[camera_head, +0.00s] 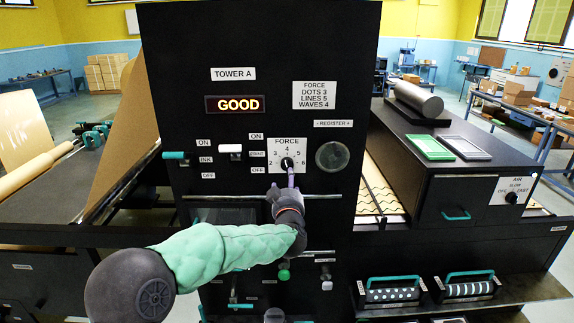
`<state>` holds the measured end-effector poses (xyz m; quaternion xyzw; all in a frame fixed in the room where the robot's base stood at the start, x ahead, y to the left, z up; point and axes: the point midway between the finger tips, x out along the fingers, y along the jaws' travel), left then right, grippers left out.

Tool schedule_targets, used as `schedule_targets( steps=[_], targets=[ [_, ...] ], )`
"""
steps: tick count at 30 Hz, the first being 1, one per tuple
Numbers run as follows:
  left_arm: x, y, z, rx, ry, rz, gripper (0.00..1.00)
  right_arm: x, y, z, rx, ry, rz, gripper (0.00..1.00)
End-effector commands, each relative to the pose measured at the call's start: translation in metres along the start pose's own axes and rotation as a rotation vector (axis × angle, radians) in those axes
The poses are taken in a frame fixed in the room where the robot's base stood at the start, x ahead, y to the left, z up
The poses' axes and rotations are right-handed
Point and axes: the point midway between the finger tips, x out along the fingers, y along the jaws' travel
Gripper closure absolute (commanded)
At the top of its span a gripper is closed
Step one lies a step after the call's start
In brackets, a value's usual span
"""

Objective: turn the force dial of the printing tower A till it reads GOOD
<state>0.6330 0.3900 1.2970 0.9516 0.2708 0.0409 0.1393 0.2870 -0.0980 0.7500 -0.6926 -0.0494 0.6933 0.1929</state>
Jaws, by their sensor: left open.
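Tower A (360,60) is a tall black panel with a white label reading TOWER A (233,74). Its lit display (234,104) reads GOOD in orange letters. The force dial (287,162) is a dark knob on a white plate marked FORCE with numbers around it. My left gripper (290,178) is open at the dial, its fingers just below and partly over the knob. I cannot tell whether they touch it, and the knob's pointer is too small to read.
A white card (314,95) lists dots 3, lines 5, waves 4. Left of the dial are an INK lever (176,155) and a white switch (230,149). A round register knob (332,156) is close on the right. A metal bar (325,197) crosses below the dial.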

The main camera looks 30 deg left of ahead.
Motion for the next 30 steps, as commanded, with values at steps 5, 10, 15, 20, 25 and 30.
schedule_targets(
  steps=[5,10,15,20,25,30],
  targets=[
    [0.003,0.002,0.001,0.240,-0.005,0.003,0.34,-0.018,-0.007,0.001,0.000,0.000,0.000,0.34],
    [0.010,0.001,0.004,0.300,-0.004,0.004,0.34,-0.019,-0.007,0.001,0.000,0.000,0.000,0.34],
    [0.033,0.000,0.005,0.298,-0.004,0.003,0.34,-0.017,-0.006,0.001,0.000,0.000,0.000,0.34],
    [0.061,0.000,0.006,0.297,-0.003,0.003,0.34,-0.016,-0.006,0.001,0.000,0.000,0.000,0.34],
    [0.087,0.001,0.005,0.296,-0.003,0.004,0.34,-0.015,-0.006,0.001,0.000,0.000,0.000,0.34],
    [0.104,0.001,0.005,0.295,-0.004,0.004,0.34,-0.015,-0.006,0.001,0.000,0.000,0.000,0.34]
  ],
)
